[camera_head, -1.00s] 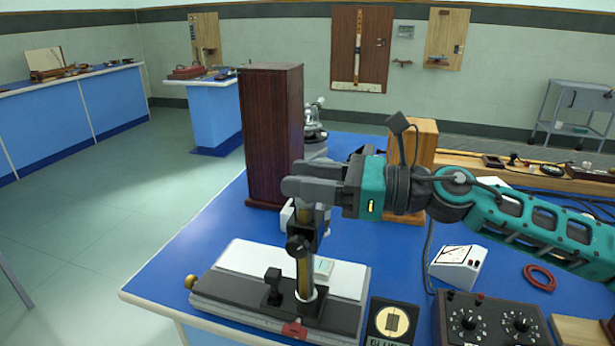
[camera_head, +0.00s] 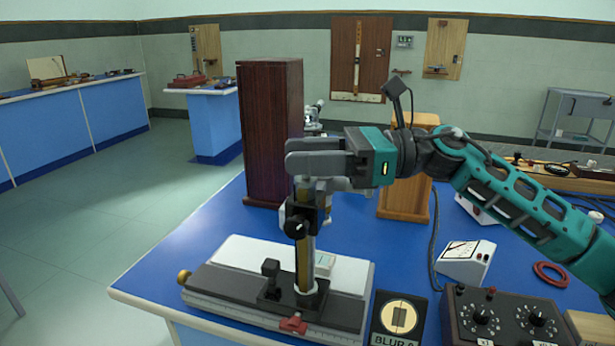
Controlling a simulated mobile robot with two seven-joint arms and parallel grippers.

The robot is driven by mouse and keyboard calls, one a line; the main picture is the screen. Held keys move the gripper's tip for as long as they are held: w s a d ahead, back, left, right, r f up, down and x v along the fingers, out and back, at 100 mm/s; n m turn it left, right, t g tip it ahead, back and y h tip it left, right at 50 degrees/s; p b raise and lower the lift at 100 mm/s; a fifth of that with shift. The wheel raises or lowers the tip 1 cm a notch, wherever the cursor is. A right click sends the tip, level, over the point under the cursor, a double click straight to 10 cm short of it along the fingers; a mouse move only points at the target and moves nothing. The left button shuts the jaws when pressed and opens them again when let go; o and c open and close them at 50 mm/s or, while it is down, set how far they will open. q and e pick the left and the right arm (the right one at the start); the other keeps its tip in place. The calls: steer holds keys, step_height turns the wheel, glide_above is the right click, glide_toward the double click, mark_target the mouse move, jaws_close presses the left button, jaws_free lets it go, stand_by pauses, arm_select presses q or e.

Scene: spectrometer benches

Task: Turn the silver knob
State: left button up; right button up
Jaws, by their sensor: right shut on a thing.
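My right gripper (camera_head: 298,160) reaches in from the right, above the brass post of a bench instrument. Its fingers are shut at the top of the post, on a silver knob (camera_head: 306,186) that they mostly hide; only a silvery part shows just below them. Under it is a black clamp block (camera_head: 300,216) with a round black knob on its front. The brass post (camera_head: 303,262) stands upright on the instrument's grey and white base (camera_head: 240,290). A brass knob (camera_head: 184,277) sits at the base's left end. My left gripper is out of view.
A tall dark wooden box (camera_head: 270,130) stands close behind the gripper. A lighter wooden box (camera_head: 405,195) is behind the arm. A white meter (camera_head: 465,262), a red ring (camera_head: 550,274) and a dark dial box (camera_head: 500,322) lie to the right. The blue bench is clear at left.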

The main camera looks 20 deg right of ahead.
steer(key=shift+n+g+b, duration=0.7)
steer(key=shift+n+g, duration=0.3)
steer(key=shift+g, duration=0.5)
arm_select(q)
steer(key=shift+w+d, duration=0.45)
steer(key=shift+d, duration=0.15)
arm_select(e)
steer(key=shift+g, duration=0.3)
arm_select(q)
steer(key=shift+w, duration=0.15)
arm_select(e)
steer(key=shift+n+g, duration=0.4)
steer(key=o, duration=1)
steer(key=shift+c, duration=0.2)
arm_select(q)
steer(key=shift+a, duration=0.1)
arm_select(e)
steer(key=shift+w+d, duration=0.1)
steer(key=shift+d, duration=0.15)
arm_select(q)
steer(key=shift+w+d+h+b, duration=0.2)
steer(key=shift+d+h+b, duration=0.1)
steer(key=shift+b, duration=0.25)
arm_select(e)
steer(key=d, duration=1.2)
steer(key=shift+d, duration=0.25)
